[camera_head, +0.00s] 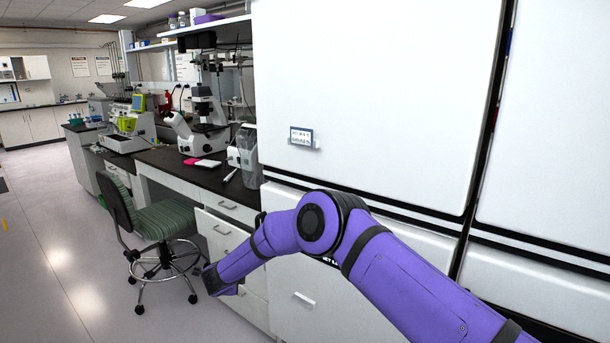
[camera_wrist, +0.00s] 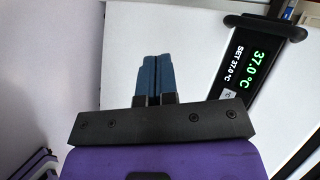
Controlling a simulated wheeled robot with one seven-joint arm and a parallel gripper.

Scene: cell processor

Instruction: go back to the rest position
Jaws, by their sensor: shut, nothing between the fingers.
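My gripper (camera_wrist: 154,62) shows in the wrist view with its two blue fingers pressed together and nothing between them. Behind it is the white front of a cabinet-like unit (camera_wrist: 205,40) with a black display (camera_wrist: 248,62) reading 37.0 °C and SET 37.0 °C. In the head view my purple arm reaches forward and bends left in front of the large white unit (camera_head: 370,90). The fingertips are not visible in the head view.
A green-striped chair (camera_head: 165,218) stands left of my arm by the lab bench (camera_head: 165,160). A microscope (camera_head: 205,120) and other instruments stand on the bench. A drawer (camera_head: 218,232) below the bench is close to my arm.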

